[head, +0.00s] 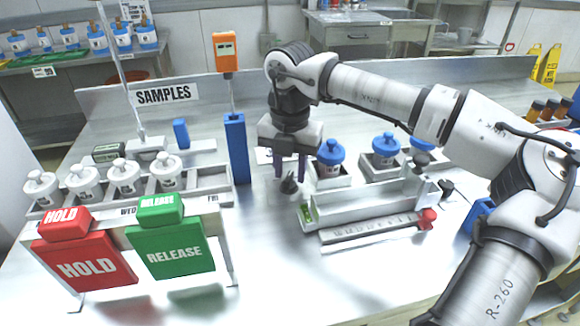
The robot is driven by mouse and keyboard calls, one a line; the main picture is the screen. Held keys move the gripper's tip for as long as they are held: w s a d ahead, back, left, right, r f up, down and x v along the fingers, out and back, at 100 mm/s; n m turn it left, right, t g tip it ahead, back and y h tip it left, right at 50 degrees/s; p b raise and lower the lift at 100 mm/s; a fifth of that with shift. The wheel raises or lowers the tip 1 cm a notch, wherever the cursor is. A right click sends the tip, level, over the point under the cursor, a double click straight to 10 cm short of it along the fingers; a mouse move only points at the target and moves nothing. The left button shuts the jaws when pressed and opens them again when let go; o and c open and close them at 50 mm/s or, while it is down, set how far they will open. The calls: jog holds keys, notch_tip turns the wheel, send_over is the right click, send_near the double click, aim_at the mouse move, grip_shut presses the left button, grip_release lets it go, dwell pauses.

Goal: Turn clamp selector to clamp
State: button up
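My gripper (290,170) hangs from the arm with its fingers pointing down. Its two dark purple fingers are apart, with no object seen between them. A small dark knob-like part (289,185) stands just below the fingertips, left of a metal channel fixture (355,203). It may be the clamp selector, but its marking and setting are too small to read. I cannot tell whether the fingers touch it. The fixture has a green level-like piece (308,213) at its left end. A red knob (427,218) ends the ruler-like bar (370,228) in front.
Blue-capped jars (329,158) stand behind the fixture. A blue post (236,148) with an orange device (225,52) rises left of my gripper. Red HOLD (85,265) and green RELEASE (172,253) panels stand front left, before a rack of white-lidded jars (124,178). The front-centre bench is clear.

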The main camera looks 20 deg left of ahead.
aim_at(290, 174)
notch_tip(290, 174, up, 14)
dwell(0.4)
jog(key=shift+f, duration=0.15)
